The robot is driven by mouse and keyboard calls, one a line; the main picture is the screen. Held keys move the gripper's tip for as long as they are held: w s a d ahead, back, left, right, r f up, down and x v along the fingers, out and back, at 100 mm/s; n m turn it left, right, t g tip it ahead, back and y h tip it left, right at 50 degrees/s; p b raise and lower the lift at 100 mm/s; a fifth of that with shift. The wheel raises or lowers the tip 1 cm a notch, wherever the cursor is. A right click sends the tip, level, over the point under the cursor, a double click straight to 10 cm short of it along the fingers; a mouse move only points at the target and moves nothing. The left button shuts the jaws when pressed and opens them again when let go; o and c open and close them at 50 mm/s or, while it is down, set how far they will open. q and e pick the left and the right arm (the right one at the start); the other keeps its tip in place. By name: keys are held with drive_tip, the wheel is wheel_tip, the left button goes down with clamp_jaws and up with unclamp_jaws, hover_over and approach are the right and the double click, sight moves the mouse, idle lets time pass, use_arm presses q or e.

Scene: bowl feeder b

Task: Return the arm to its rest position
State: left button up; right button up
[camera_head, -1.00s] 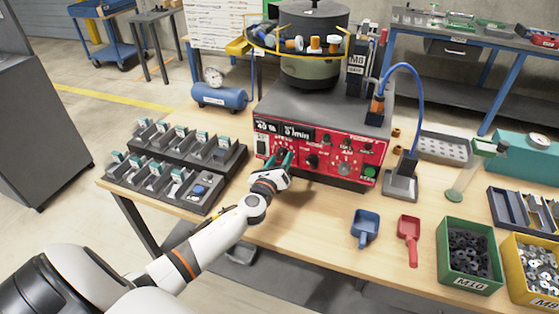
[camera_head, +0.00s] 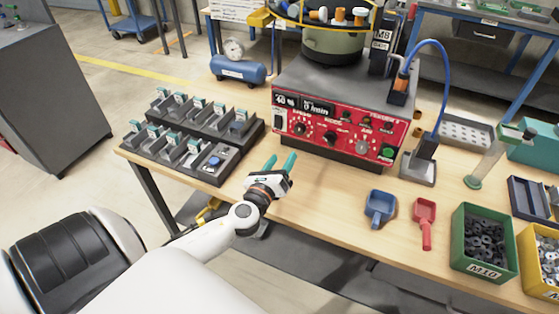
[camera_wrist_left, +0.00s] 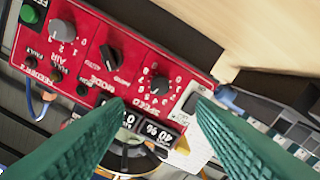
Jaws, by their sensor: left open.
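My left gripper (camera_head: 280,163) is open and empty, with its two green fingers apart, above the table's front part. It is in front of the red control panel (camera_head: 335,126) of the bowl feeder and apart from it. In the left wrist view the green fingers (camera_wrist_left: 152,125) frame the panel's display and speed knob (camera_wrist_left: 161,88) from a distance. The feeder's bowl (camera_head: 335,42) stands on top of the grey housing, cut off by the top of the head view. My right gripper is not in view.
Black racks of small bins (camera_head: 195,135) stand left of the gripper. A blue scoop (camera_head: 380,207) and a red scoop (camera_head: 425,222) lie to the right, beside a green bin (camera_head: 482,243) and a yellow bin (camera_head: 542,265). The wooden tabletop (camera_head: 320,205) between is clear.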

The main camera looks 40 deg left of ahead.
use_arm(q)
drive_tip(key=shift+s+d, duration=0.1)
drive_tip(key=shift+s, duration=0.3)
